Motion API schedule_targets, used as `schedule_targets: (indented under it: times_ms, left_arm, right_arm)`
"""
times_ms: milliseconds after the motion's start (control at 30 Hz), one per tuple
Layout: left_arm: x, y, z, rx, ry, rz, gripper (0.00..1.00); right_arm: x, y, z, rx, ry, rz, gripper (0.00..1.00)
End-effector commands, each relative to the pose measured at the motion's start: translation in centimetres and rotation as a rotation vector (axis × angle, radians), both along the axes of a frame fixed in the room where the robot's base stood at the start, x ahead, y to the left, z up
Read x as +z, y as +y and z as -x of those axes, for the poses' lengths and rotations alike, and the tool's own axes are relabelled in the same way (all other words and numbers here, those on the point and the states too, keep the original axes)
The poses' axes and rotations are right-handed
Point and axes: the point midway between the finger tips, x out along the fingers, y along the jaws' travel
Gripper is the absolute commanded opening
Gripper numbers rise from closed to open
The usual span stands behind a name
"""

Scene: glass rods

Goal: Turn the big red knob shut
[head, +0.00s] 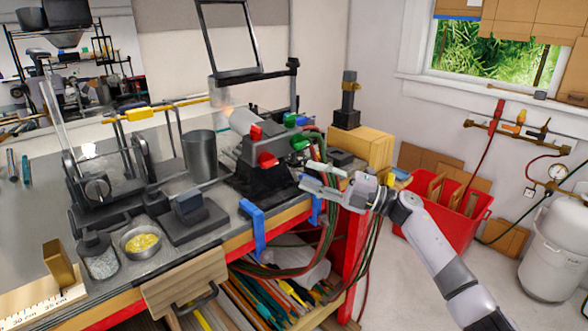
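The bench torch (262,172) stands on the bench with a dark base and a pale barrel. Two red knobs show on it: the nearer, larger-looking one (267,160) low on its front side, and another (256,132) higher up. Green knobs (299,142) sit to their right. My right gripper (304,174) reaches in from the right. Its fingers are spread and point left toward the torch, with nothing seen between them. In the picture it is right of and a little below the nearer red knob, apart from it. My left gripper is not in view.
Red and green hoses (322,150) hang from the torch close to my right gripper. Blue clamps (253,222) stand at the bench's front edge. A metal cup (200,155) and a dark block stand (190,212) are to the left. A wooden box (362,146) sits behind my gripper.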

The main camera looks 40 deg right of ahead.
Motion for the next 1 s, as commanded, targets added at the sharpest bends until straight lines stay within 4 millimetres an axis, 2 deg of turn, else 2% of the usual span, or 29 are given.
schedule_targets:
  times_ms: [100,300,1000]
  left_arm:
    - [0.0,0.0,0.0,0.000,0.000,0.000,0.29]
    - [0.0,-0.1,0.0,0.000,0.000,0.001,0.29]
    - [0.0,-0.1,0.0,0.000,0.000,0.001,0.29]
  right_arm:
    - [-0.6,-1.2,1.6,-0.001,0.003,0.002,0.32]
    - [-1.0,-2.2,3.0,0.001,0.001,0.001,0.32]
    - [-1.3,-2.0,2.8,-0.014,0.002,-0.019,0.32]
